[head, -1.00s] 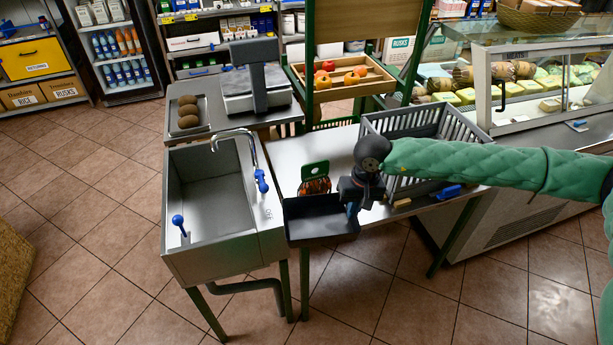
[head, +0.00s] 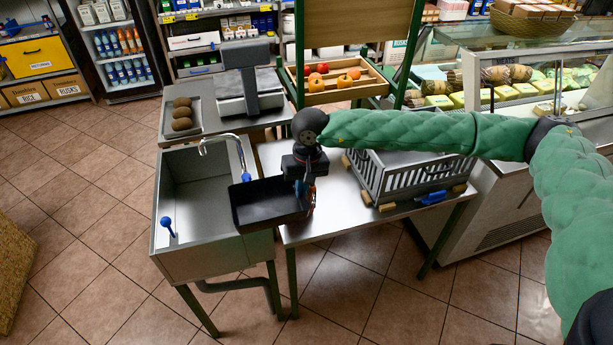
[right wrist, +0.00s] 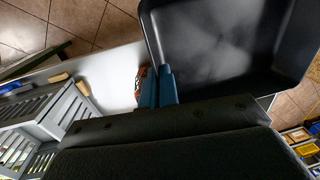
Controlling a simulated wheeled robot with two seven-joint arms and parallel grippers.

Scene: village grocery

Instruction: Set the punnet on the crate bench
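The punnet (head: 252,217), a dark open tray, is in the air over the right rim of the sink and the left end of the crate bench. It looks empty and about level. My right gripper (right wrist: 159,88) has its blue fingers close together at the punnet's side wall, holding it; the punnet also fills the upper right of the right wrist view (right wrist: 225,45). The crate bench (head: 333,215) is a metal-topped table with green legs. A grey slatted crate (head: 415,178) stands on its right part, on wooden blocks. My left gripper is not in view.
A sink (head: 190,195) with a tap is left of the bench. A scale (head: 247,95) and a tray of brown round produce stand behind it. A fruit tray (head: 335,88) is behind the bench, and a glass counter (head: 540,85) at right. Bare bench top shows left of the crate.

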